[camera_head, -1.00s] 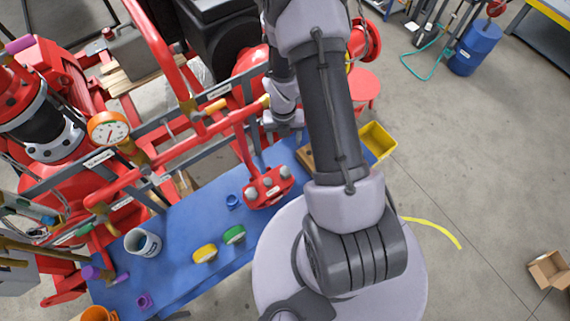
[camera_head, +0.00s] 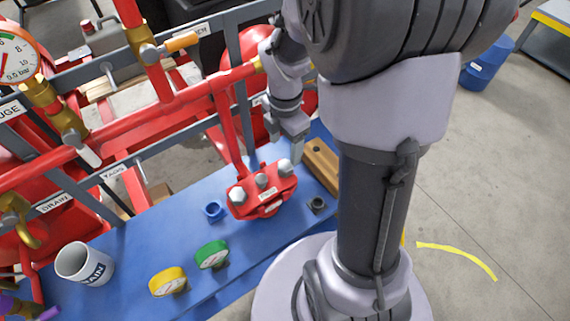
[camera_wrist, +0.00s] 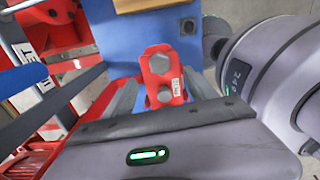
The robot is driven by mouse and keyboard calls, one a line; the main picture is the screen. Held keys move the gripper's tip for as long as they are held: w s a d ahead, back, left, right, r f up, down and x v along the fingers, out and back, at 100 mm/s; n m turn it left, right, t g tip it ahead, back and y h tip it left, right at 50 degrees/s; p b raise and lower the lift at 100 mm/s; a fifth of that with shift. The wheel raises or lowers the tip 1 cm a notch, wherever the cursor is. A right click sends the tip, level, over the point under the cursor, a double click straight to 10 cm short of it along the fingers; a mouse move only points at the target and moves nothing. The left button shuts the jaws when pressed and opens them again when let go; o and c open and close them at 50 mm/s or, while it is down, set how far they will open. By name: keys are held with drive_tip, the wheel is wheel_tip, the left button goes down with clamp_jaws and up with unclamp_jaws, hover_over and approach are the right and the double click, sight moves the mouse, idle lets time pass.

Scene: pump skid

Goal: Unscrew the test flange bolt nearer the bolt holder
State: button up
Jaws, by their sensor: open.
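The red test flange (camera_head: 262,192) stands on the blue table with a row of grey hex bolts on its face. The right-hand bolt (camera_head: 285,168) is nearest the wooden block with holes (camera_head: 321,160), which looks like the bolt holder. My gripper (camera_head: 296,150) is just above and behind that bolt, pointing down. In the wrist view my gripper (camera_wrist: 162,88) is open, its grey fingers on either side of the flange (camera_wrist: 150,84). A bolt (camera_wrist: 161,64) and another (camera_wrist: 165,96) show between them. I cannot tell whether any finger touches. Part of the wooden block (camera_wrist: 145,4) shows at the top.
A dark square nut-like piece (camera_head: 317,205) lies right of the flange. Red pipes and grey rails rise behind the flange.

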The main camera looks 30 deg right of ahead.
sight(284, 164)
wheel_tip(284, 164, down, 9)
drive_tip(key=shift+r+b, duration=0.2)
drive_tip(key=shift+b, duration=1.05)
drive_tip(key=c, duration=1.4)
drive_tip(key=n+p, duration=0.2)
drive_tip(key=shift+r+n, duration=0.3)
drive_tip(key=shift+n, duration=0.1)
clamp_jaws()
drive_tip(key=n+p, duration=0.4)
drive_tip(key=n, duration=0.3)
drive_tip(key=shift+n+p, duration=0.3)
drive_tip(key=shift+p, duration=0.6)
drive_tip(key=shift+p, duration=0.9)
drive_tip(key=p, duration=0.3)
drive_tip(key=n+p, duration=0.1)
drive_tip(key=p, duration=0.3)
drive_tip(key=shift+w+d+r, duration=0.1)
drive_tip(key=shift+w+d, duration=0.05)
drive_tip(key=shift+w, duration=0.2)
